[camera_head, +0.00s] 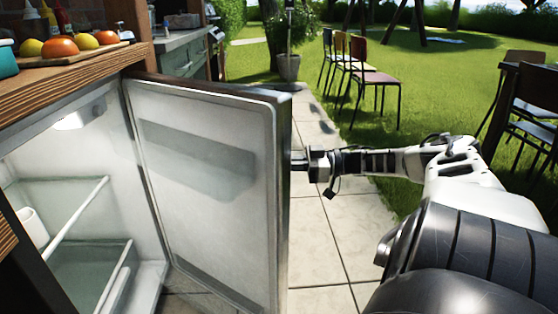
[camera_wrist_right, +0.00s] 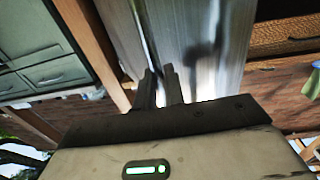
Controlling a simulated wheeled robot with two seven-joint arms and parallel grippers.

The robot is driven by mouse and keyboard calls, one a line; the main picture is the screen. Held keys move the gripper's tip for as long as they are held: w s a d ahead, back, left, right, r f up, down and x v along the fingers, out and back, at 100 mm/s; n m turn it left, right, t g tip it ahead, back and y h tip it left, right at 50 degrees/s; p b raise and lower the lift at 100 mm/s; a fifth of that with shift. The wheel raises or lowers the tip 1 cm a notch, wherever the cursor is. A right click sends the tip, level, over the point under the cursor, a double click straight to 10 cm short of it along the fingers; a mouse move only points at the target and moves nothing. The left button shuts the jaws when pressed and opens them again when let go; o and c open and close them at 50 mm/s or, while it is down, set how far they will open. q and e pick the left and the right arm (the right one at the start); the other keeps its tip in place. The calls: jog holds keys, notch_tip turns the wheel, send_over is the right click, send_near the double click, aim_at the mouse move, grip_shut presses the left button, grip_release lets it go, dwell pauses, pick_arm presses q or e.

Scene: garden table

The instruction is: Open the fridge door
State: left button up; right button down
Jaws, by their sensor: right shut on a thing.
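The fridge door (camera_head: 200,165) stands open in the head view, swung out to the right with its pale inner panel facing me. The fridge interior (camera_head: 75,150) shows to its left, with its shelves in view. My right gripper (camera_head: 302,160) is at the door's free edge, on its outer side, shut on the door handle. In the right wrist view my gripper's two fingers (camera_wrist_right: 160,85) are close together at the metallic outer face of the door (camera_wrist_right: 212,40); the thin handle (camera_wrist_right: 147,35) shows just above them. My left gripper is not in view.
A wooden counter (camera_head: 30,88) above the fridge holds a board of fruit and some bottles. A white cup (camera_head: 32,227) stands inside the fridge. Paving (camera_head: 320,245) lies clear around the door. Chairs (camera_head: 370,78) stand on the grass farther back.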

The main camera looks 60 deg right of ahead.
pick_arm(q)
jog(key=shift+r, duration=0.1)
pick_arm(e)
jog(key=shift+w+d, duration=0.1)
jog(key=c, duration=1.7)
grip_release()
pick_arm(q)
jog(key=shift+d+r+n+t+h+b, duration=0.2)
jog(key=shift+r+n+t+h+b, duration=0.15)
jog(key=shift+b, duration=0.75)
pick_arm(e)
jog(key=shift+v, duration=7.95)
